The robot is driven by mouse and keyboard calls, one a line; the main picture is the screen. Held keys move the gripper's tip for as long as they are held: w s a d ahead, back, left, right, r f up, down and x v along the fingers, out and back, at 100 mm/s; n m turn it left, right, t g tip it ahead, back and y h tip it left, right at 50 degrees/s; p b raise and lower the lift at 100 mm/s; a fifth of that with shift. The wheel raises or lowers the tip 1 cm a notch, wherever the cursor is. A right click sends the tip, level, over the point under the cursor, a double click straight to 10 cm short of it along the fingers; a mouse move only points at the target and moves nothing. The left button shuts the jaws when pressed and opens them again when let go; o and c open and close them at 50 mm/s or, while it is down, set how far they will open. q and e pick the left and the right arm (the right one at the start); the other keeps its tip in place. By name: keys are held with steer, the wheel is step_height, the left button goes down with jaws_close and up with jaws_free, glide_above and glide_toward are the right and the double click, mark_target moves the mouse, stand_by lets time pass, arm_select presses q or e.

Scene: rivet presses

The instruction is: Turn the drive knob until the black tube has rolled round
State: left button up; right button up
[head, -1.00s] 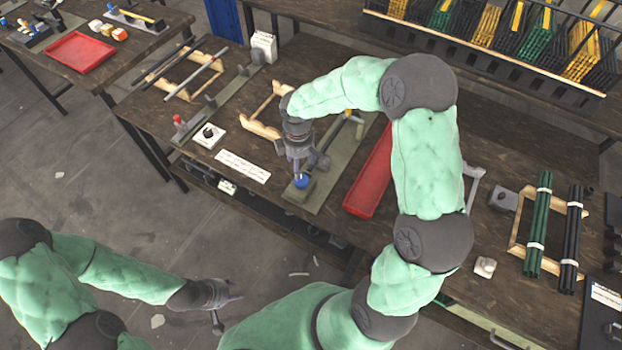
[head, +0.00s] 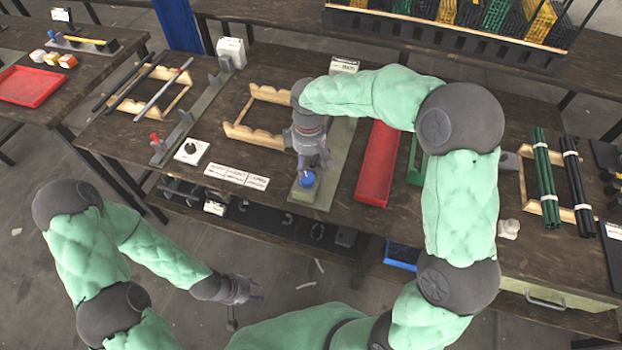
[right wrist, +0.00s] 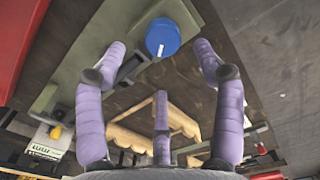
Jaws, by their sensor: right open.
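The blue drive knob (head: 307,179) sits at the near end of a long grey-green plate (head: 322,190) on the bench. My right gripper (head: 316,164) is open just above and behind it. In the right wrist view the blue knob (right wrist: 162,37), with a white mark on its face, shows between and beyond the spread purple fingers (right wrist: 160,62), which appear apart from it. My left gripper (head: 243,300) is open and empty, low in front of the bench.
A red tray (head: 378,165) lies right of the plate. A wooden rack (head: 262,132) and a white box with a black knob (head: 191,150) lie to its left. White labels (head: 236,175) lie along the front. Green tubes (head: 545,180) and black tubes (head: 577,180) lie bundled at the right.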

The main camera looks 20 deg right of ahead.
mark_target(309, 178)
step_height(309, 178, down, 8)
steer(key=shift+r+b, duration=0.25)
steer(key=shift+b, duration=0.95)
steer(key=c, duration=1.1)
